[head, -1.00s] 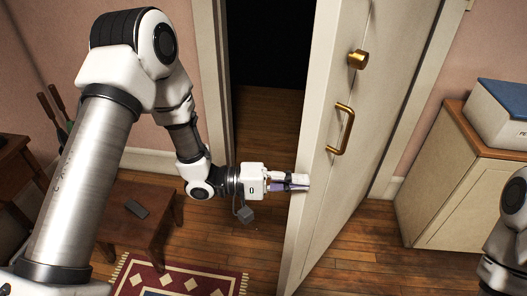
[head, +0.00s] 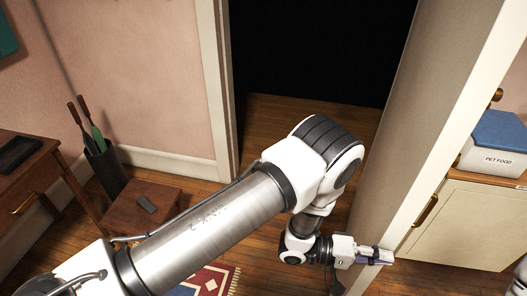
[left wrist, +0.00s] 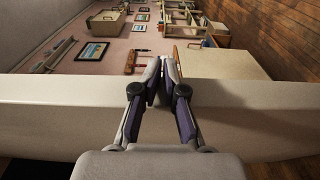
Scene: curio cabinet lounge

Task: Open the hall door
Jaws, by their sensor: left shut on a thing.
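The hall door (head: 440,150) is cream and stands well open, its free edge toward me. Its brass pull handle (head: 427,210) and brass knob (head: 497,95) show on the right side. My left gripper (head: 386,257) is low at the door's free edge, its fingers close together against it. In the left wrist view, the door edge (left wrist: 50,110) runs across as a pale band, and the nearly closed fingers (left wrist: 161,78) lie over it; the exact contact at the tips is hard to see. My right gripper is out of view.
The dark doorway (head: 320,50) is clear in the middle. A low wooden stool (head: 125,215) with a small dark object, an umbrella stand (head: 103,165) and a desk (head: 30,165) are at left. A cabinet (head: 460,225) with a pet food box (head: 495,155) stands right, beyond the door.

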